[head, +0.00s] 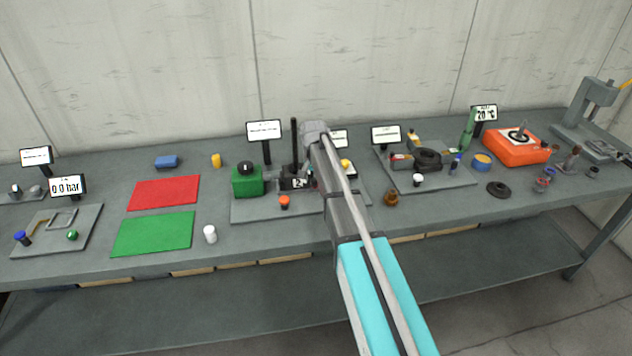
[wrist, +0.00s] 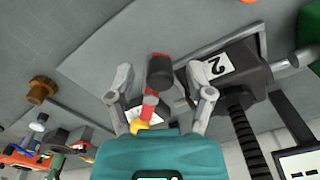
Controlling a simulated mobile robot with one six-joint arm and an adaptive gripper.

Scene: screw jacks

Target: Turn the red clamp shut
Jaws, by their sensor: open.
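In the wrist view the red clamp (wrist: 152,104) shows as a red bar with a dark cylindrical end, between the two fingers of my gripper (wrist: 158,72). The fingers are open, one on each side of it, and I see no firm contact. A yellow piece (wrist: 140,126) sits near the gripper's palm. A dark block labelled 2 (wrist: 222,68) with a threaded rod stands right beside the clamp; the label also shows in the head view (head: 299,183). There my arm hides most of the clamp.
A green block (head: 247,181) with a black knob and an orange-capped piece (head: 284,202) stand left of my arm. A brown knob (head: 391,199) stands right of it. Sign stands (head: 264,132) line the back. Red (head: 164,193) and green mats (head: 153,233) lie bare.

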